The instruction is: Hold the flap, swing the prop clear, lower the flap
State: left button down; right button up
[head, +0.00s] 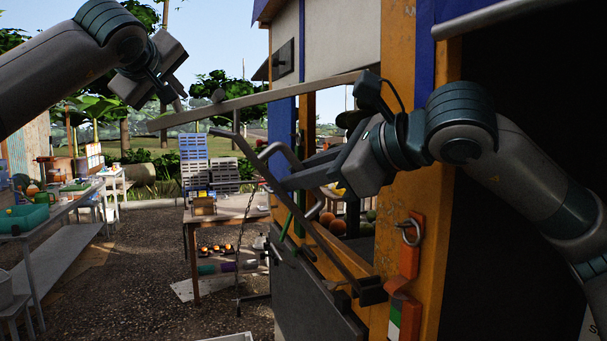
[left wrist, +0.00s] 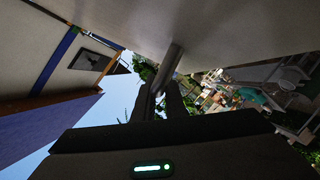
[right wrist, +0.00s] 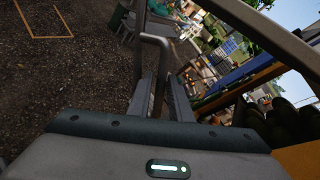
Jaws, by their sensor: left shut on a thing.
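The flap (head: 270,97) is raised and seen nearly edge-on as a long grey panel; its pale face (left wrist: 210,25) fills the top of the left wrist view. My left gripper (head: 172,97) is shut on a grey bar handle (left wrist: 174,58) at the flap's outer end. The dark prop (head: 325,250) slants up from a bracket on the truck's sill toward the flap's underside; I cannot tell whether its top touches. My right gripper (head: 285,183) is at the prop's bent handle (right wrist: 156,39). Its fingers (right wrist: 163,98) stand apart with the handle's bar between them.
The truck's orange post (head: 398,150) and dark doorway stand right, close to my right arm. Fruit (head: 333,222) lies inside the opening. A chain (head: 243,215) hangs near the prop. A wooden table (head: 230,208) stands behind; a bench (head: 55,220) is left. Gravel between is open.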

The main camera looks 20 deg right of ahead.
grip_shut()
jog(key=shift+a+f+n+h, duration=0.25)
jog(key=shift+a+f, duration=0.2)
jog(key=shift+a, duration=0.3)
jog(key=shift+a+f+n+h, duration=0.2)
jog(key=shift+a+f, duration=0.25)
jog(key=shift+a, duration=0.3)
grip_release()
jog(key=shift+d+r, duration=0.1)
jog(key=v, duration=1.2)
jog(key=shift+r, duration=0.15)
